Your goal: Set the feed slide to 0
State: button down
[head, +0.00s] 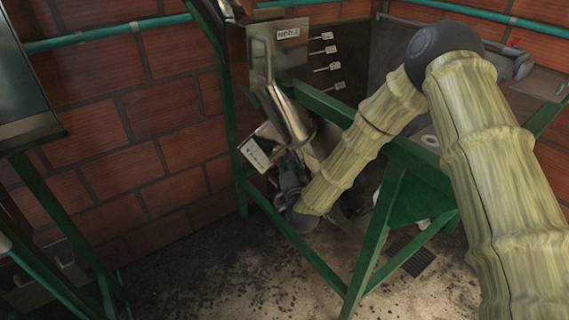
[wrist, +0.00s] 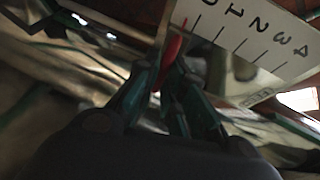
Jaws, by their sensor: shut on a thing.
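The white scale plate (wrist: 285,42) carries black digits running up to 4, seen turned over in the wrist view. A red pointer (wrist: 174,48) stands at the low end of the scale, close to the 0 mark; the exact alignment is unclear. My gripper (wrist: 165,85) has its fingers closed just below the pointer, on what seems to be the feed slide's grip, which is mostly hidden between them. In the head view the scale plate (head: 256,153) hangs tilted under the metal chute, with my gripper (head: 279,160) close at its right.
A grey metal hopper box (head: 275,50) sits above the chute (head: 288,115). Green frame legs and braces (head: 376,235) stand around my forearm. Several small tags (head: 326,50) hang on the panel behind. A brick wall (head: 150,110) closes the left. Dark debris lies on the floor (head: 230,270).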

jog(key=shift+d+f, duration=0.1)
jog(key=shift+f, duration=0.15)
jog(key=c, duration=1.5)
grip_release()
jog(key=shift+w+f, duration=0.1)
jog(key=s, duration=0.4)
jog(key=s+d, duration=0.1)
jog(key=s, duration=0.3)
jog(key=s+d, duration=0.1)
jog(key=s, duration=0.3)
